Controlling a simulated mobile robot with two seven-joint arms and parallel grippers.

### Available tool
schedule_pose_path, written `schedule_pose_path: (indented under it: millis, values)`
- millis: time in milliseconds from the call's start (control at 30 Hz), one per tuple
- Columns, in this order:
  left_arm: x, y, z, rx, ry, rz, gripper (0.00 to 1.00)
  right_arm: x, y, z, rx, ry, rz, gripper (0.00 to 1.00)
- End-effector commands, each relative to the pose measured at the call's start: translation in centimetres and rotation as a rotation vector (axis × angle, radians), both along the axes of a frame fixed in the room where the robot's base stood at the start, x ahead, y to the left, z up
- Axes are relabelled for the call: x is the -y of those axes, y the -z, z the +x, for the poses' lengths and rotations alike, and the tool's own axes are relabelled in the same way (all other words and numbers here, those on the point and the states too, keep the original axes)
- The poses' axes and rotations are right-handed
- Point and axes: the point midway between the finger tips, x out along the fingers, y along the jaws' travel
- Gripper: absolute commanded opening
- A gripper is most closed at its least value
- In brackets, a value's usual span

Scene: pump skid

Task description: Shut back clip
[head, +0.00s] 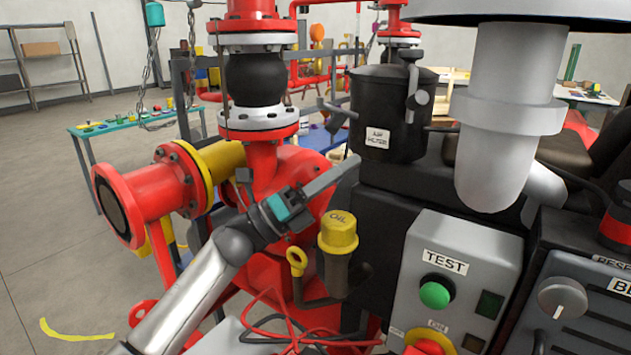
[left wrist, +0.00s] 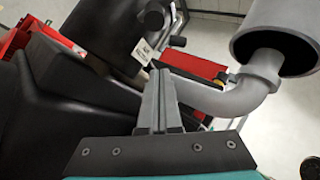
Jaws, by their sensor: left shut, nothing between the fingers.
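The black air filter canister (head: 385,130) with a white label stands upright on the dark engine housing. One clip (head: 414,88) shows on its right front side. A dark lever-like part (head: 333,106) sticks out from its left side; I cannot tell if it is the back clip or its exact state. In the left wrist view, the canister (left wrist: 100,25) is at the top, with a clip (left wrist: 155,20) on its right edge. My left gripper (head: 350,163) is shut and empty, its tips below and left of the canister, apart from the clips. My right gripper is out of view.
A grey exhaust pipe (head: 510,110) stands right of the canister. A yellow oil cap (head: 338,230) and a grey TEST box (head: 455,285) are in front. Red pump piping (head: 262,170) stands left, behind my left arm.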

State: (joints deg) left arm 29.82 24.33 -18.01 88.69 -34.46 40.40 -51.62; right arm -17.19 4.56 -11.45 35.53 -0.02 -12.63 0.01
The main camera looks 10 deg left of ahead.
Motion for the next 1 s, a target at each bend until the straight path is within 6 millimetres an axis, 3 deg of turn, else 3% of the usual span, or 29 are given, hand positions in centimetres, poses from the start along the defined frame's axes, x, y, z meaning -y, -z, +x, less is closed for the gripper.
schedule_pose_path:
  millis: [67,200,400,1000]
  values:
    - [1.3,-1.1,0.7,0.002,0.001,-0.002,0.0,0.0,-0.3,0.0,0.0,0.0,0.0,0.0]
    - [-1.0,-1.8,1.2,0.001,-0.004,0.003,0.0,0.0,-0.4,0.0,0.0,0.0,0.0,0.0]
    - [-2.3,-2.3,1.6,-0.001,-0.001,0.0,0.0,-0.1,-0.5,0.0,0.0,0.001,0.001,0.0]
    - [-2.5,-2.7,1.5,-0.015,-0.002,0.015,0.0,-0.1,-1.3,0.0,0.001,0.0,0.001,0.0]
